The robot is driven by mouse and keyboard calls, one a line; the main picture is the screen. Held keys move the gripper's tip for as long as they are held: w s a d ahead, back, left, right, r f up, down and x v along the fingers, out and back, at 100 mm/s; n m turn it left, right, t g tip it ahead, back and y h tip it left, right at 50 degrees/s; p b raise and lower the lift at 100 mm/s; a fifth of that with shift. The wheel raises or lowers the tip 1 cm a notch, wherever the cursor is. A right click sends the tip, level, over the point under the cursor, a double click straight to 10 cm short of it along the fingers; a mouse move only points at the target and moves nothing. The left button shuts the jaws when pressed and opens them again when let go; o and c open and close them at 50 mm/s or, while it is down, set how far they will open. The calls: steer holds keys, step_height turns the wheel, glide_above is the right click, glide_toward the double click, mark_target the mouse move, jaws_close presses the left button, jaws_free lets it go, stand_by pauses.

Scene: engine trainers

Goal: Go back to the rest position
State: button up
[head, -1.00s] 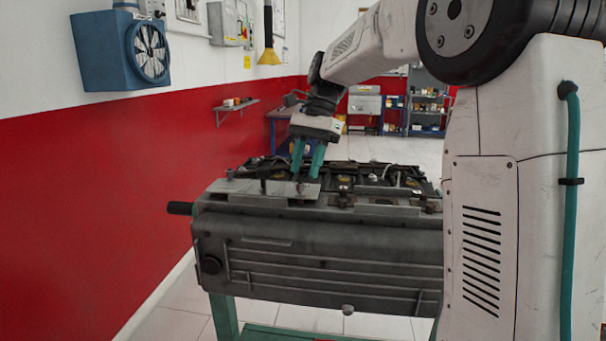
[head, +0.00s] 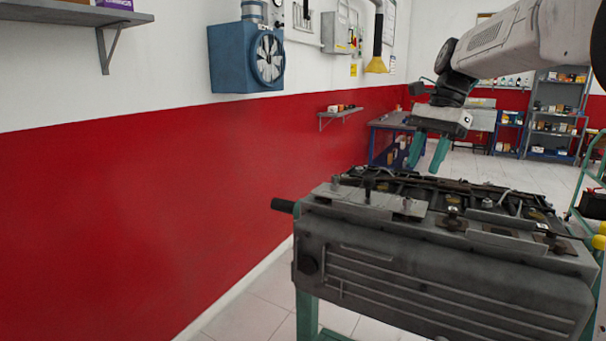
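My gripper (head: 427,155) has two green fingers and hangs from my white arm at the upper right of the head view. The fingers are spread apart with nothing visible between them, so it is open. It is above the far side of the grey engine trainer (head: 440,275), apart from it as far as I can tell. The engine trainer stands on a green frame (head: 307,313) at the lower right, with a dark handle (head: 283,205) sticking out at its left end.
A blue fan unit (head: 245,58) hangs on the red and white wall at left. A wall shelf (head: 70,14) is at upper left, a small shelf (head: 340,113) further back. A blue workbench (head: 390,140) and grey shelving (head: 553,115) stand behind. Floor is clear left of the trainer.

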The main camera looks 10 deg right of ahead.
steer(key=s+a+n+h, duration=0.1)
steer(key=s+a+n, duration=0.25)
steer(key=s, duration=0.65)
steer(key=s+a+f+n+t+h, duration=0.1)
steer(key=s+f+n, duration=0.3)
steer(key=s+f, duration=0.3)
steer(key=s+a+f+n+t+h, duration=0.1)
steer(key=s+f+n, duration=0.4)
steer(key=s, duration=0.9)
step_height(320, 180, down, 2)
steer(key=shift+a+f+t+h, duration=0.1)
steer(key=shift+a+t+h, duration=0.25)
steer(key=shift+t+h, duration=0.2)
steer(key=shift+s+n, duration=0.1)
steer(key=shift+n, duration=0.15)
